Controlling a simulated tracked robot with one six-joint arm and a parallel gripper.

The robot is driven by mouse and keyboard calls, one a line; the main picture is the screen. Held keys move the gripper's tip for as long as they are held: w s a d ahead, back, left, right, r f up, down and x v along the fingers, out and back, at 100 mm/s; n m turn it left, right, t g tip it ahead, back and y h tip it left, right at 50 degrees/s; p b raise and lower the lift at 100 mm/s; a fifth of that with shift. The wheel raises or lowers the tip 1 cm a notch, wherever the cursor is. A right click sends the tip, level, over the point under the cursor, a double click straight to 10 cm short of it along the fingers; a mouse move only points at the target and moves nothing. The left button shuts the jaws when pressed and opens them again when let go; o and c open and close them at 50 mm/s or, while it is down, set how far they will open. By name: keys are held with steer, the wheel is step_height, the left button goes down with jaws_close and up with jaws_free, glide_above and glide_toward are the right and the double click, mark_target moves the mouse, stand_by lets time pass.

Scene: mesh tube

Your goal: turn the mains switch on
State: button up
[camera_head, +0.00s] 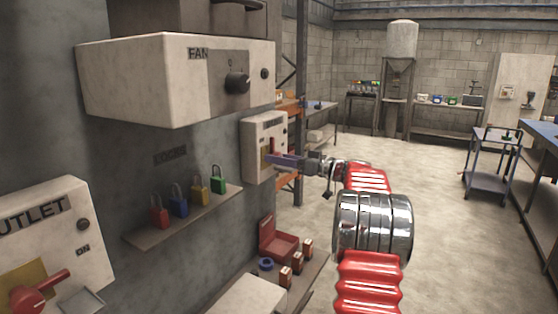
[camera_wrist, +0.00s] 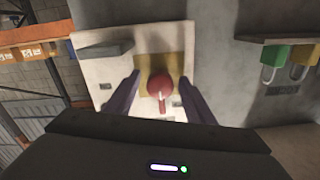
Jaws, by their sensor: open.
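A pale switch box (camera_head: 258,135) is mounted on the grey wall at the middle of the head view; its lettering is too small to read. In the wrist view the box (camera_wrist: 108,78) has a yellow plate (camera_wrist: 173,62) and a red rotary handle (camera_wrist: 160,86), with a lever pointing toward my wrist. My gripper (camera_head: 272,159) is in front of this box and hides part of its face in the head view. In the wrist view my gripper (camera_wrist: 158,84) is open, one finger on each side of the red handle. Contact cannot be told.
An OUTLET box (camera_head: 80,245) with a red lever is at lower left. A FAN box (camera_head: 135,75) juts out above. Coloured padlocks (camera_head: 200,192) stand on a shelf (camera_head: 150,235) between. A trolley (camera_head: 487,175) stands at right; the floor (camera_head: 430,240) is clear.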

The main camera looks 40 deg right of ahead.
steer(key=shift+c, duration=0.7)
steer(key=c, duration=0.9)
steer(key=shift+a, duration=0.2)
steer(key=shift+d, duration=0.15)
